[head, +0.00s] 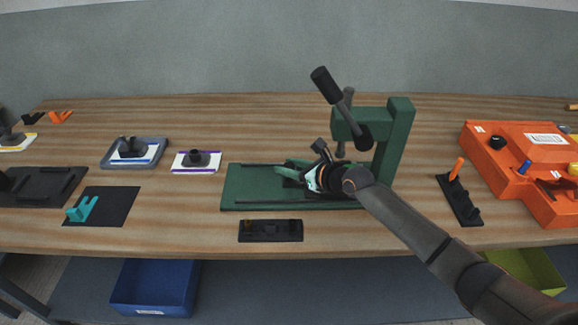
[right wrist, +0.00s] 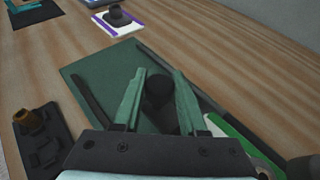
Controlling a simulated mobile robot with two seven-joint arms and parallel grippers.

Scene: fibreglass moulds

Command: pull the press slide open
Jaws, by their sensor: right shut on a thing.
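The green press stands on the table, with its upright column (head: 396,140) at the right and its flat base (head: 240,186) reaching left. A black-gripped lever (head: 325,85) rises from its head, tilted up to the left. My right gripper (head: 283,172) is low over the base, below the press head. In the right wrist view its teal fingers (right wrist: 159,76) are shut on a dark round knob (right wrist: 158,92), which I take as the slide's handle. The slide's body is mostly hidden behind my gripper and arm. My left gripper is not in view.
A black holder (head: 270,231) lies in front of the base. A white plate with a dark knob (head: 196,161) lies left of it. Table left of the base is partly free.

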